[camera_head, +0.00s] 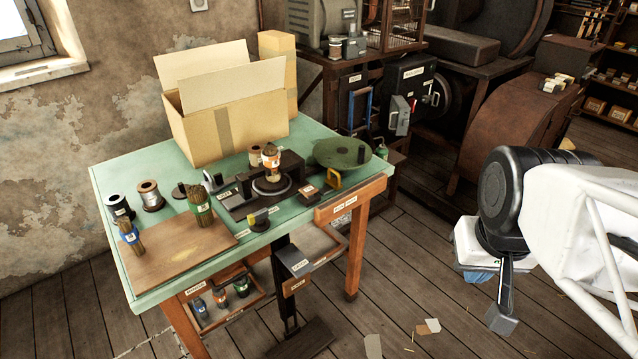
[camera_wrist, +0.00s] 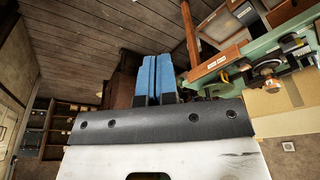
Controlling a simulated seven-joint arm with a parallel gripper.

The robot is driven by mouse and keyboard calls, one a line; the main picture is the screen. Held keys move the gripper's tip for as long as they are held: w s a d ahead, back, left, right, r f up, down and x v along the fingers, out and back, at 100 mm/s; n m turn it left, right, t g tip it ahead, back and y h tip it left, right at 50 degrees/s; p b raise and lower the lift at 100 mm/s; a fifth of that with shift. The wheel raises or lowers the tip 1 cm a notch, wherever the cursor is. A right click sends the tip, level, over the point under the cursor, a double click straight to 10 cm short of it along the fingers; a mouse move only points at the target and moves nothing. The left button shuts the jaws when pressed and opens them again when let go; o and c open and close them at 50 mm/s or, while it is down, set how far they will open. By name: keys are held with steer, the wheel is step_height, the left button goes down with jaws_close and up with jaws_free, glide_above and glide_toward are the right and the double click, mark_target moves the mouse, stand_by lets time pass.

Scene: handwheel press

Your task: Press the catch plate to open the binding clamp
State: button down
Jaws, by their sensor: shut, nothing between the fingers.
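My gripper (camera_head: 476,276) is off to the right of the green table, over the floor, in the head view. In the wrist view its two blue fingers (camera_wrist: 155,75) are pressed together with nothing between them. A black clamp-like fixture (camera_head: 290,168) sits on the table, with a round base holding a bundle with an orange label (camera_head: 271,162). A flat dark plate (camera_head: 238,198) extends to its left. I cannot tell for certain which part is the catch plate, or whether the clamp is open.
The green table (camera_head: 160,284) also bears an open cardboard box (camera_head: 215,125), a wooden board (camera_head: 170,262), spools (camera_head: 150,195), a bundle of sticks (camera_head: 200,206) and a green disc (camera_head: 342,152). Dark machinery (camera_head: 405,85) stands behind. Floor between table and gripper is mostly clear.

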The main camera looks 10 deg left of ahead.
steer(key=w+a+f+n, duration=0.35)
steer(key=w+a, duration=0.25)
steer(key=w, duration=0.5)
steer(key=n+y, duration=0.2)
steer(key=n, duration=0.4)
glide_above(298, 263)
steer(key=s+d, duration=0.3)
step_height(298, 263, down, 28)
steer(key=shift+w+a+r, duration=0.15)
steer(key=shift+a+r, duration=0.05)
steer(key=shift+f, duration=0.1)
steer(key=shift+x, duration=4.9)
steer(key=shift+a, duration=0.15)
